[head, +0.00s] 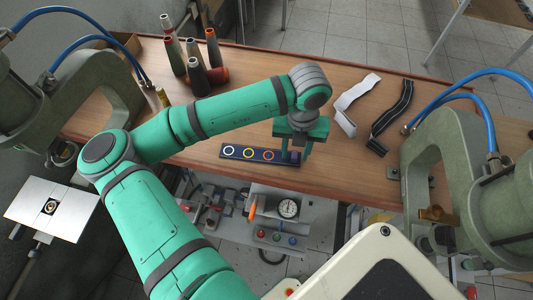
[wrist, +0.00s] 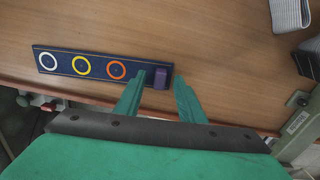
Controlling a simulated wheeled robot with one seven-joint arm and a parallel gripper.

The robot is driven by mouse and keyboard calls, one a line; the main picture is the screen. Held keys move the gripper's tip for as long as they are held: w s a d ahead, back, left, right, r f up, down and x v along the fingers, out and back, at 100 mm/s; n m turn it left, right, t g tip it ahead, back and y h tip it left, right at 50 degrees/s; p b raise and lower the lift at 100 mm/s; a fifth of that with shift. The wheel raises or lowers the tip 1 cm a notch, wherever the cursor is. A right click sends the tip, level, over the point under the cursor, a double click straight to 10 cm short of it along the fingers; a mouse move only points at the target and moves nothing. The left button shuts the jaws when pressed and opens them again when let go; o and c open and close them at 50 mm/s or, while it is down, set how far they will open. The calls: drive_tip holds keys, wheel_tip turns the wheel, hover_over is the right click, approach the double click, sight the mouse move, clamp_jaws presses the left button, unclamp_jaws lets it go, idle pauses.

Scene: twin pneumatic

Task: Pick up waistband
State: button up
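Two bands lie on the wooden table to the right of my gripper: a pale grey-white band (head: 350,103), bent along its length, and a black band with light edging (head: 392,117). I cannot tell which one is the waistband. Only their ends show in the wrist view, the pale one (wrist: 290,14) and the black one (wrist: 310,60) at the right edge. My gripper (head: 291,157) points down at the right end of a dark blue strip (head: 229,151) with coloured rings. Its fingers (wrist: 160,80) are apart, with a purple block (wrist: 161,77) between them.
Several thread cones (head: 196,77) stand at the table's back left. Green-grey press machines with blue hoses flank the table, left (head: 100,85) and right (head: 455,160). A gauge panel (head: 288,210) sits below the front edge. Bare table lies between the strip and the bands.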

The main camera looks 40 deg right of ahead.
clamp_jaws()
drive_tip(key=shift+r, duration=0.15)
